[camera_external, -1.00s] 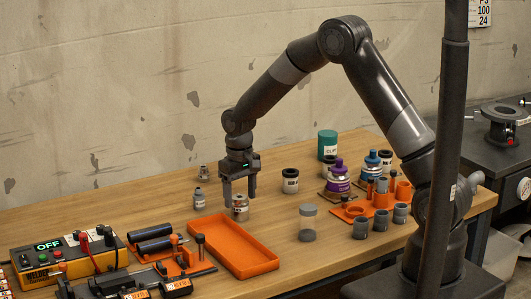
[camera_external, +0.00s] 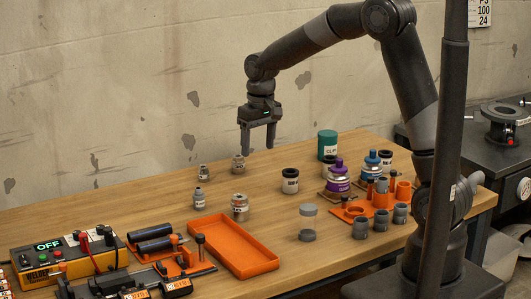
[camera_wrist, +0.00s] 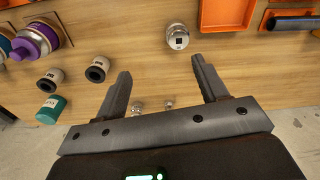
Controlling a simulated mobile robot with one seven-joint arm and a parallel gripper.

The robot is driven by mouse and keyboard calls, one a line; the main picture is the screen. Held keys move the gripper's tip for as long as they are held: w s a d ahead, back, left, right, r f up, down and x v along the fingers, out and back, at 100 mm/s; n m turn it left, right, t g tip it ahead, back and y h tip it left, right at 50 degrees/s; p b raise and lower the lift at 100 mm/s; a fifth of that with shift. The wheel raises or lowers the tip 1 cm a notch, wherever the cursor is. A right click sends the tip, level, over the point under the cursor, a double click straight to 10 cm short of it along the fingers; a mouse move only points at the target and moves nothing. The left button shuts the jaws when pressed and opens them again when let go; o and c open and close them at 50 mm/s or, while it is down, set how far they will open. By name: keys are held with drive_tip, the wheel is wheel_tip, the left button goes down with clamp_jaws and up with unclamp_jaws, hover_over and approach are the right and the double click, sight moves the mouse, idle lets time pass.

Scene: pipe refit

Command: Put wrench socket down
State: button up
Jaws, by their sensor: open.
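Several small metallic sockets stand on the wooden table. Two smaller ones (camera_external: 203,172) (camera_external: 238,164) stand farther back near the wall. My gripper (camera_external: 258,148) is open and empty, raised above the table, with clear wood between its fingers in the wrist view (camera_wrist: 161,67). Which socket is the wrench socket cannot be read from the labels.
An orange tray (camera_external: 222,229) lies in front. A welder box (camera_external: 65,257) and dark cylinders (camera_external: 157,245) are at left. To the right stand black-topped jars (camera_external: 290,181), a green canister (camera_external: 327,144), a purple-capped bottle (camera_external: 339,177) and grey-orange pipe fittings (camera_external: 361,227).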

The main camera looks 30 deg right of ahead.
drive_tip(key=s+d+r+t, duration=0.1)
drive_tip(key=s+d+r, duration=0.5)
drive_tip(key=r, duration=0.1)
drive_tip(key=s+d+r+t, duration=0.1)
drive_tip(key=s+d, duration=0.2)
drive_tip(key=s, duration=0.4)
drive_tip(key=s+d+r+m+t, duration=0.1)
drive_tip(key=s+d+r, duration=0.1)
drive_tip(key=s, duration=0.5)
drive_tip(key=s+d+r+m+t, duration=0.1)
drive_tip(key=s+d+r, duration=0.1)
drive_tip(key=s+d, duration=0.2)
drive_tip(key=s, duration=0.3)
drive_tip(key=shift+s+d+t, duration=0.15)
drive_tip(key=shift+d+t, duration=0.25)
drive_tip(key=shift+s+d+f, duration=0.1)
drive_tip(key=shift+s, duration=0.3)
drive_tip(key=shift+c, duration=0.3)
